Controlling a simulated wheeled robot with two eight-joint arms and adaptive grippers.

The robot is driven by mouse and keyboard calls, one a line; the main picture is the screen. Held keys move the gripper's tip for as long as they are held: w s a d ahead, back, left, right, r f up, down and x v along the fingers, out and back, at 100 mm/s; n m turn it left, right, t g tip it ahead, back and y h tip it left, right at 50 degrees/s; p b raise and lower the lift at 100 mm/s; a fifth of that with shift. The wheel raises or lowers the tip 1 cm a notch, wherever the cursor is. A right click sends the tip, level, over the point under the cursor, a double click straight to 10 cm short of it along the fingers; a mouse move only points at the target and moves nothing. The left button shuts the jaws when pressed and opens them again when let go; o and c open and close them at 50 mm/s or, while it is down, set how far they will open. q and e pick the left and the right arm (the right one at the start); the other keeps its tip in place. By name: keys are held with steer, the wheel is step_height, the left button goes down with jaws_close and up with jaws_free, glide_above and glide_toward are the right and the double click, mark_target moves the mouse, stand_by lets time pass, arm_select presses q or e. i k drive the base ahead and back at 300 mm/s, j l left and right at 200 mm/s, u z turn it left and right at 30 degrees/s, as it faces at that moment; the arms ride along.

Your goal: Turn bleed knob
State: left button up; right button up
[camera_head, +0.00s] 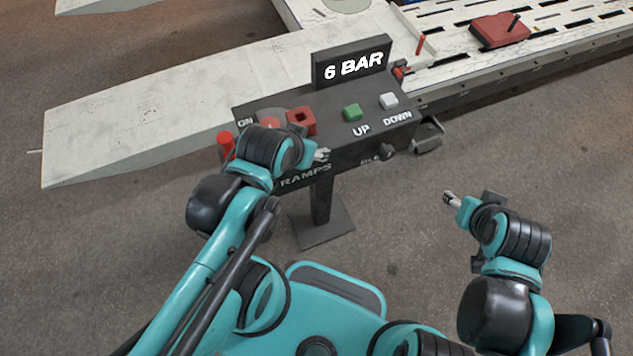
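The control box (335,150) stands on a post and carries a "6 BAR" sign. A small dark knob (387,151) sits on its front face at the lower right, beside a partly readable label that starts "BLE". My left gripper (322,155) is in front of the box, left of the knob and apart from it. My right gripper (450,198) is over the floor, below and right of the knob, also apart from it. Both grippers' fingertips are too small to tell open from shut. I see nothing held in either.
The box top has a green UP button (352,112), a white DOWN button (389,101) and a red square part (301,121). A red handle (226,146) is at its left end. A pale ramp (150,115) lies behind. The floor at right is clear.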

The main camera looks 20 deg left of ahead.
mark_target(385, 153)
steer(key=k+l+u, duration=0.15)
steer(key=k+l, duration=0.25)
steer(key=k+l+u, duration=0.15)
steer(key=k+l, duration=0.15)
steer(key=k, duration=0.3)
